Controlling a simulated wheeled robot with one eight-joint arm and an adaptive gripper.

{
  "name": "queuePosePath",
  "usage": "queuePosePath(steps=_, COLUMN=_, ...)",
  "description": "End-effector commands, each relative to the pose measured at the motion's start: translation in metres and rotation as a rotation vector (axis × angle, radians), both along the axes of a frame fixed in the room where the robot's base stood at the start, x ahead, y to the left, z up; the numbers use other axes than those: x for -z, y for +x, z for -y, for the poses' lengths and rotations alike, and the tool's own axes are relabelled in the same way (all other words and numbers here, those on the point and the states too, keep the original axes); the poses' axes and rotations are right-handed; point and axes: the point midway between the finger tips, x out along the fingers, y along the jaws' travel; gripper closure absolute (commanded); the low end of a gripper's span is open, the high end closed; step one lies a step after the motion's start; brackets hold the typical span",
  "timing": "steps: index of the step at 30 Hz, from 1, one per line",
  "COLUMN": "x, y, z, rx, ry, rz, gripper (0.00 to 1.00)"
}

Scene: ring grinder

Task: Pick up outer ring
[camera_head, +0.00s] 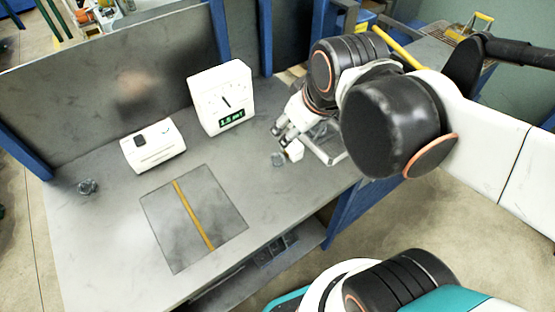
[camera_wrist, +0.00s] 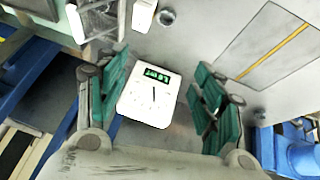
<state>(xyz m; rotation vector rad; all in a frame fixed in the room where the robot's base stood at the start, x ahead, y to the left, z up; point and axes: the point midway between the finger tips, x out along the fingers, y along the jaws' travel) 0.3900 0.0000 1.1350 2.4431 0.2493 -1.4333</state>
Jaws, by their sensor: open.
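My gripper (camera_head: 280,133) is at the right of the workbench in the head view, above the table. In the wrist view its teal-padded fingers (camera_wrist: 160,65) are wide apart with nothing held between them. A small grey ring-like part (camera_head: 278,158) lies on the table just below my gripper; it also shows as a dark round part in the wrist view (camera_wrist: 166,18), beyond the fingertips. Another small dark round part (camera_head: 87,186) lies at the table's left. I cannot tell which of these is the outer ring.
A white dial gauge (camera_head: 222,98) with a green display stands at the back. A white box (camera_head: 153,147) stands left of it. A dark plate with a yellow stripe (camera_head: 193,215) lies in front. A small white piece (camera_head: 295,150) and a metal frame are near my gripper.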

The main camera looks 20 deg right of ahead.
Motion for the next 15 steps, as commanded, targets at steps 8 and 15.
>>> queuePosePath(steps=8, x=0.016, y=0.042, z=0.001, rx=-0.458, ry=-0.209, rz=-0.161, gripper=0.38)
queuePosePath(steps=15, x=0.044, y=0.076, z=0.002, rx=-0.886, ry=-0.33, rz=-0.284, gripper=0.38)
